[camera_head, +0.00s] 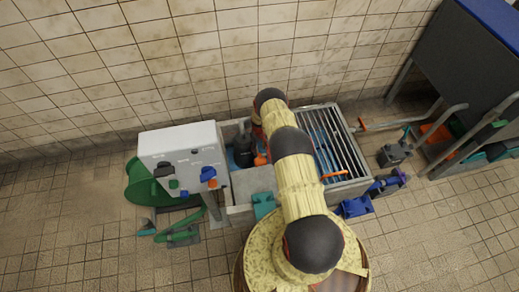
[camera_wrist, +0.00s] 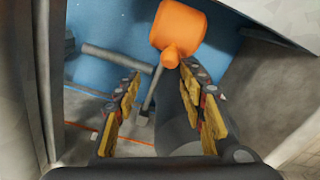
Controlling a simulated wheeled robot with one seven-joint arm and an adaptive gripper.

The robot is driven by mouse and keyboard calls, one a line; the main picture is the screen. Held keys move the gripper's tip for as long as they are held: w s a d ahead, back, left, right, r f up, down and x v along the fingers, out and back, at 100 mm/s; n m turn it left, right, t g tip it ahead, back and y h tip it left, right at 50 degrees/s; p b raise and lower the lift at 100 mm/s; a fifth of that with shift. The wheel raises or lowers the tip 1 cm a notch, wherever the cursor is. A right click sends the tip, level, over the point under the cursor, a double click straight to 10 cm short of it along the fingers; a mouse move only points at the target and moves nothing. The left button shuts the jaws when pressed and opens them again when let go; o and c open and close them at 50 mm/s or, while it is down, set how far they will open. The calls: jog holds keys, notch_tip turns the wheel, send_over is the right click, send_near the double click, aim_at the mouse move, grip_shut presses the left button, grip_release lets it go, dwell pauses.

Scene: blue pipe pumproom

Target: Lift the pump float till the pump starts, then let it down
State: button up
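The orange pump float (camera_wrist: 180,27) shows in the wrist view at the top middle, with a small round knob at its lower end. My gripper (camera_wrist: 162,74) is open, its two yellow-padded fingers apart. The float lies just beyond the fingertips, its knob close to the right one; I cannot tell whether they touch. In the head view the float (camera_head: 261,160) is a small orange patch inside the sump, beside a dark pump (camera_head: 243,152). My arm covers my gripper there.
A grating (camera_head: 330,140) covers the sump's right part. A white control box (camera_head: 182,150) with several knobs stands at left, by a green hose reel (camera_head: 140,182). Blue clamps (camera_head: 355,207) lie on the floor at right. A dark bench (camera_head: 465,65) stands far right.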

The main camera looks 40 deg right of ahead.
jog(key=shift+s+a, duration=0.15)
jog(key=shift+a, duration=0.1)
notch_tip(320, 180, up, 12)
dwell(0.7)
jog(key=shift+f, duration=0.1)
dwell(0.3)
